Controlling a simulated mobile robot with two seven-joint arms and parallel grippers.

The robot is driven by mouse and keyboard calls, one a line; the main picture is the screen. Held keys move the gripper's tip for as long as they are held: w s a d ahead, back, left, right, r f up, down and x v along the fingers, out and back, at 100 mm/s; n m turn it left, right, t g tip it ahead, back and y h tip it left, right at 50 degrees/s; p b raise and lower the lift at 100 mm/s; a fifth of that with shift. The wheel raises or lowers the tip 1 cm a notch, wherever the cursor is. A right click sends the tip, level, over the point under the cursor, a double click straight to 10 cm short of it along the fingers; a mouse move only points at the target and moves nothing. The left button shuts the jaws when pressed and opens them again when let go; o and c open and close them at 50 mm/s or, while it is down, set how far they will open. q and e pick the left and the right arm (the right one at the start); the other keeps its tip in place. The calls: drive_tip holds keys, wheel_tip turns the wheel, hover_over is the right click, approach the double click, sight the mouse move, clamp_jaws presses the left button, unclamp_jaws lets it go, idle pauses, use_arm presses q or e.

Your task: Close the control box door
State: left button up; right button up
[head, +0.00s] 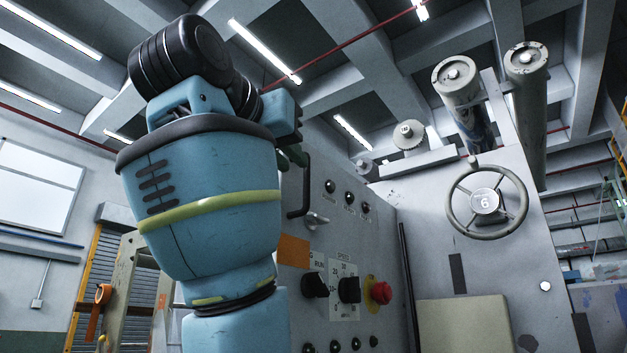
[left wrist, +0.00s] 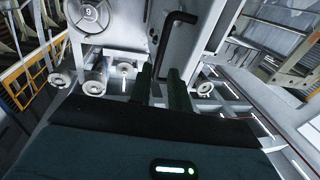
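The control box (head: 345,245) is a grey cabinet in the middle of the head view, its face carrying lamps and knobs. A black bent handle (head: 306,187) stands out at its upper left. The door's edges are mostly hidden behind my blue left arm, so I cannot tell how far it stands open. My left gripper (head: 292,156) has its dark green fingers by the handle's upper end. In the left wrist view the fingers (left wrist: 162,92) are apart, with the black handle (left wrist: 166,50) reaching down between them; a firm hold is not visible. My right gripper is out of view.
A red stop button (head: 380,292) and black knobs (head: 349,290) project from the box face. A grey handwheel (head: 486,202) is on the machine at right. A wooden frame and an orange-edged shutter stand at left.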

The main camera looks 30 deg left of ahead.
sight(305, 175)
use_arm(q)
drive_tip(key=w, duration=0.5)
drive_tip(key=w+a, duration=0.1)
drive_tip(key=w, duration=0.2)
drive_tip(key=shift+w+f, duration=0.15)
drive_tip(key=shift+c, duration=0.2)
clamp_jaws()
